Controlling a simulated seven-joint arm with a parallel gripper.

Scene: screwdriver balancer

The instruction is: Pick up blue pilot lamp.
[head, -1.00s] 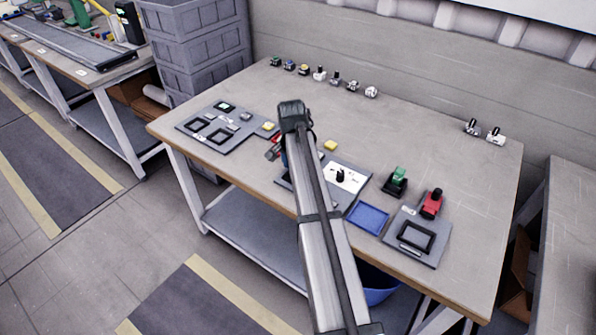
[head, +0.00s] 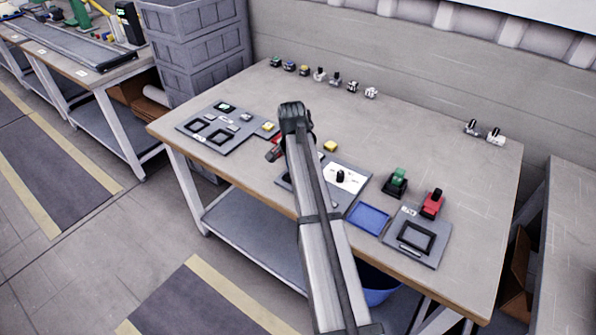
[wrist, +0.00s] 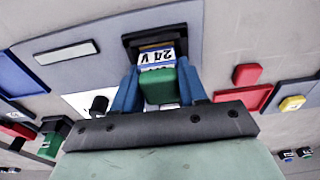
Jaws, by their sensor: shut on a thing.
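In the head view, my arm hides the fingertips and the held part, at the left end of the middle grey plate (head: 284,182).
A black knob (head: 340,176) stands on the white panel right of my arm. A blue tray (head: 368,218), a green-topped switch (head: 396,182) and a red one (head: 432,203) lie further right. A yellow block (head: 330,146) is close behind.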

